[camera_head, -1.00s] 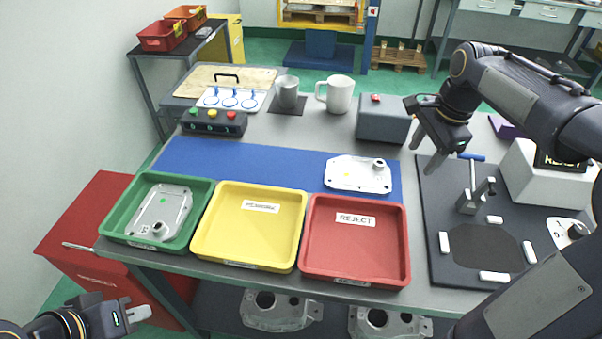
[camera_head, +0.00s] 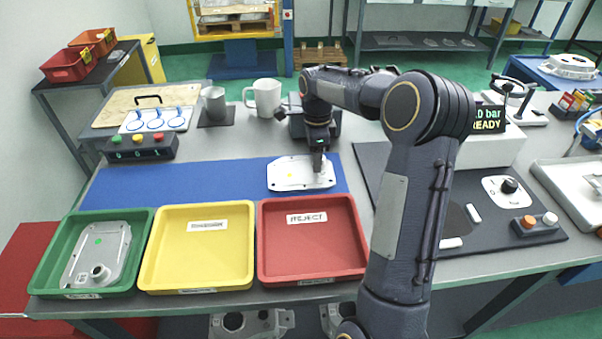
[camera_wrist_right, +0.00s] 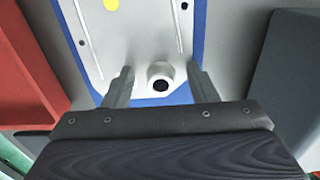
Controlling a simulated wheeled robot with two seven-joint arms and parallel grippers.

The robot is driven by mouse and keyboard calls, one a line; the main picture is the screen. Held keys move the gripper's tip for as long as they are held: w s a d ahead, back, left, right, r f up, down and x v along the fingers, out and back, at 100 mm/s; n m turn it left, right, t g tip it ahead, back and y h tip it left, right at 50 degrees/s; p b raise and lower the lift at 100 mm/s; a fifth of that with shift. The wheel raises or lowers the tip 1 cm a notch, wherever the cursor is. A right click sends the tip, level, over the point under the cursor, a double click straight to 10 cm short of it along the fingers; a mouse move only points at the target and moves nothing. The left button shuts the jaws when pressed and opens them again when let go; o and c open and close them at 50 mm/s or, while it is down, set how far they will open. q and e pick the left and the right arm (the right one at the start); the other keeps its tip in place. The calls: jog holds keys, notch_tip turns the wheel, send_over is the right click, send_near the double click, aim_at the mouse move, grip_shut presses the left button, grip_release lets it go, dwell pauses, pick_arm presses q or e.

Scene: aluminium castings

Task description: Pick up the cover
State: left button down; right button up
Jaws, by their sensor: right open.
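A light grey metal cover (camera_head: 290,174) with a yellow dot lies flat on the blue mat (camera_head: 170,187), behind the red tray. My right gripper (camera_head: 317,165) is over the cover's right end, pointing down. In the right wrist view the cover (camera_wrist_right: 130,40) shows its round spout, and the open fingers of my right gripper (camera_wrist_right: 158,88) stand on either side of it, with nothing clamped. Another cover (camera_head: 100,250) with a green dot lies in the green tray (camera_head: 48,262). My left gripper is out of view.
A yellow tray (camera_head: 150,262) and the red REJECT tray (camera_head: 361,250) stand along the front edge. A dark fixture plate (camera_head: 375,160) lies to the right, partly behind my arm.

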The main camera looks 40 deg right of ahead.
jog(key=shift+c, duration=0.4)
grip_shut()
